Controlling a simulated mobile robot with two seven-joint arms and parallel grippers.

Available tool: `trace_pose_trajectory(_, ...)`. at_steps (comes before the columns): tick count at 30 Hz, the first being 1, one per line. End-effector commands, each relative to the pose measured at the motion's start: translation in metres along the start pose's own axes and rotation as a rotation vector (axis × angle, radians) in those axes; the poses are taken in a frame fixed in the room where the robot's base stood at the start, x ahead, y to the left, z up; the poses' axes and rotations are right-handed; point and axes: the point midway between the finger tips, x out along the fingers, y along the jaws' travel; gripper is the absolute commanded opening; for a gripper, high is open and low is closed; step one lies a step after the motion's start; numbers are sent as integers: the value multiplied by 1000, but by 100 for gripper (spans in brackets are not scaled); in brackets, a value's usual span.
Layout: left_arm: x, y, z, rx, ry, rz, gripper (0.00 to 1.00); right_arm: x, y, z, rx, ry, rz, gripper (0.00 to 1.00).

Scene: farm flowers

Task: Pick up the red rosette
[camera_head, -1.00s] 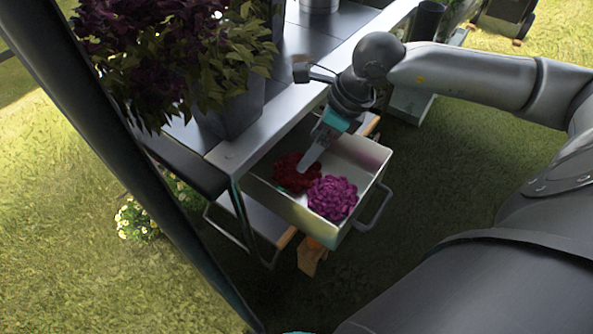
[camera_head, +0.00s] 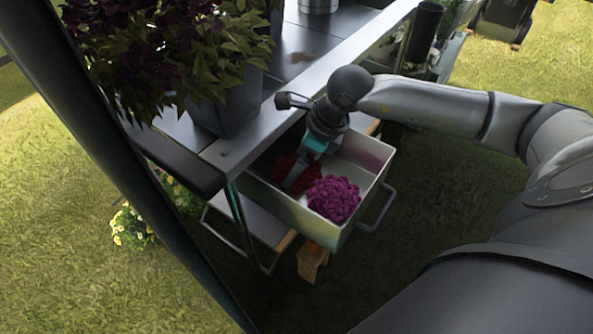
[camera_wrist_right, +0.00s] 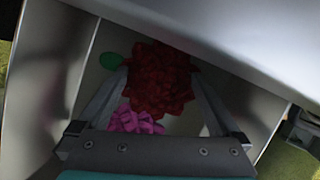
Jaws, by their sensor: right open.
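The red rosette (camera_head: 291,172) lies in the open drawer (camera_head: 375,160), toward its inner left end. It also shows in the right wrist view (camera_wrist_right: 158,80), between the two fingers. A magenta rosette (camera_head: 333,199) lies beside it in the drawer and partly shows in the right wrist view (camera_wrist_right: 135,119). My right gripper (camera_head: 293,186) points down into the drawer at the red rosette and covers part of it. Its fingers are apart, one on each side of the rosette; I cannot tell whether they touch it. My left gripper is not in view.
The table edge (camera_head: 300,92) overhangs the drawer's inner side, close to my right wrist. A dark planter with purple foliage (camera_head: 225,110) stands on the table. The drawer handle (camera_head: 380,210) sticks out at the right. A small green thing (camera_wrist_right: 111,61) lies near the red rosette.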

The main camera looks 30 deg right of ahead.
Motion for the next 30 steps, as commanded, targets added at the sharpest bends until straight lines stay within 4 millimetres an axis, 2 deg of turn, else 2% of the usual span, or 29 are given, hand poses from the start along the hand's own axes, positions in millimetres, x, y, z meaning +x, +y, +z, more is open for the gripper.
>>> trace_pose_trajectory(9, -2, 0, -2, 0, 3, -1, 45, 2, 0, 0, 0, -1, 0, 99)
trace_pose_trajectory(30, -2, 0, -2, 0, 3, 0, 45, 2, 0, 0, 0, 0, 0, 22)
